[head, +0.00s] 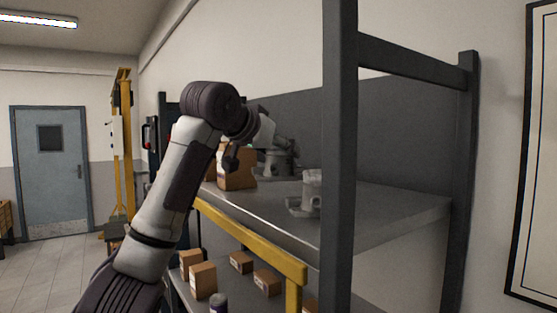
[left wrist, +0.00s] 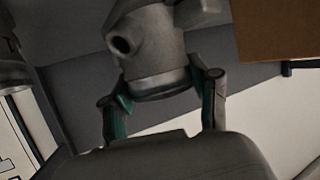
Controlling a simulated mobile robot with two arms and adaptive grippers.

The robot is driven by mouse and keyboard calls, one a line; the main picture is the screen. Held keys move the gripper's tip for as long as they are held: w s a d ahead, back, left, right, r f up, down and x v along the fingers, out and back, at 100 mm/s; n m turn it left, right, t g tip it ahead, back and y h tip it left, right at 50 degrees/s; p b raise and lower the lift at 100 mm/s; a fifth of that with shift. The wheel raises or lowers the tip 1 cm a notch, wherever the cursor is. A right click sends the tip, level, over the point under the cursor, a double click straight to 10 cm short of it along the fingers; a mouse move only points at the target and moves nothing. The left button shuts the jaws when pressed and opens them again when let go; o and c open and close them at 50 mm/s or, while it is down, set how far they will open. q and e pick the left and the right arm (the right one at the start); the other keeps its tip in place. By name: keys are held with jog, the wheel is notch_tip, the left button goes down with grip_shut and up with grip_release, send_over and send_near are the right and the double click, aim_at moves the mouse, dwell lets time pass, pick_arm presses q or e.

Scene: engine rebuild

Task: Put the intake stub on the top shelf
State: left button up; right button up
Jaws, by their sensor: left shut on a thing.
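The intake stub, a grey metal cylinder with a round side opening, shows close up in the left wrist view (left wrist: 152,55). My left gripper (left wrist: 165,100) is shut on it, with a green-padded finger on each side of its end. In the head view my left gripper (head: 284,145) is over the top shelf (head: 380,210), and the stub (head: 278,164) is under it, partly covered. Whether the stub touches the shelf or hangs just above it, I cannot tell. My right gripper is not in view.
A cardboard box (head: 237,170) is left of the stub. Small boxes (head: 203,279) sit on the lower shelf. A yellow rail (head: 250,240) runs along the front. The shelf's right part is bare.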

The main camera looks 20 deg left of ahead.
aim_at(272, 164)
pick_arm(q)
jog(key=shift+a+f, duration=0.15)
jog(key=shift+f, duration=0.05)
jog(key=shift+s+f+p, duration=0.2)
jog(key=shift+f+p, duration=0.15)
jog(key=shift+f, duration=0.2)
jog(key=shift+s+f+p, duration=0.2)
jog(key=shift+f+p, duration=0.15)
jog(key=shift+f, duration=0.7)
jog(key=shift+w, duration=0.1)
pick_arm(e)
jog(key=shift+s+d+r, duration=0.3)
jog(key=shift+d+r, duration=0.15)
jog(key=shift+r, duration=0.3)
pick_arm(q)
jog(key=o, duration=1.2)
jog(key=shift+o, duration=1.1)
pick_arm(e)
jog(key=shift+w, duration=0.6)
